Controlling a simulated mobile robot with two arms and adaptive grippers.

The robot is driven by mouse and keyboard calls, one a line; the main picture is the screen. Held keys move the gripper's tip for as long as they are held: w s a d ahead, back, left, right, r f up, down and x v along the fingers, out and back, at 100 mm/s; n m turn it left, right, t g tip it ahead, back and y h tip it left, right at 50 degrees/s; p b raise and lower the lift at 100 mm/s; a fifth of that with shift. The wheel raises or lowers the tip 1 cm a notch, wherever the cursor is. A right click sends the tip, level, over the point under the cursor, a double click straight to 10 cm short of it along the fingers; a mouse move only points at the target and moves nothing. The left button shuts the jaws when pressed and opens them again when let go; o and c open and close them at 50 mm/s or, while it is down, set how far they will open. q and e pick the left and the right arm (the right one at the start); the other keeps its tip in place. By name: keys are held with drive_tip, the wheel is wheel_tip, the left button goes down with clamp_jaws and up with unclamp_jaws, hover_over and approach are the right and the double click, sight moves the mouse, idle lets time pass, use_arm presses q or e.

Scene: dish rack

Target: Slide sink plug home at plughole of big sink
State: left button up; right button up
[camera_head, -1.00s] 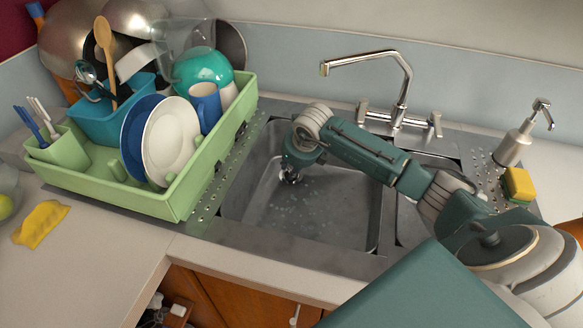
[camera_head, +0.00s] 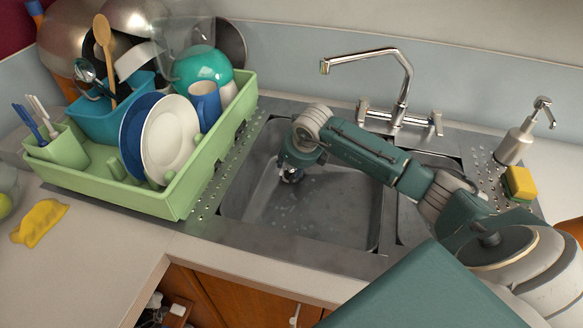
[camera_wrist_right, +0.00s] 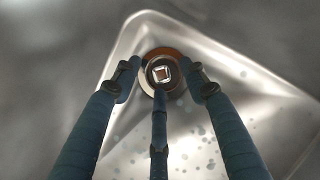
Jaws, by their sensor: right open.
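The big sink (camera_head: 345,222) is a steel basin with water drops on its floor. My right gripper (camera_head: 291,178) reaches down into its back left part. In the right wrist view, its fingers (camera_wrist_right: 161,76) are open and spread around a small round sink plug (camera_wrist_right: 161,73) with a squarish, shiny centre. I cannot tell whether any finger touches the plug. The plug lies over the plughole (camera_wrist_right: 163,52), whose orange-brown ring shows mostly along the far side. I cannot tell how deep the plug sits. In the head view, my arm and gripper hide the plughole. My left gripper is not in view.
A green dish rack (camera_head: 140,200) with plates and a mug stands left of the sink. A tap (camera_head: 400,100) rises behind it. A soap dispenser (camera_head: 516,142) and a sponge (camera_head: 519,184) stand at the right. A yellow cloth (camera_head: 40,222) lies at the left.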

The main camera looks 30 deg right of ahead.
drive_tip(key=v, duration=1.2)
drive_tip(key=shift+w, duration=0.1)
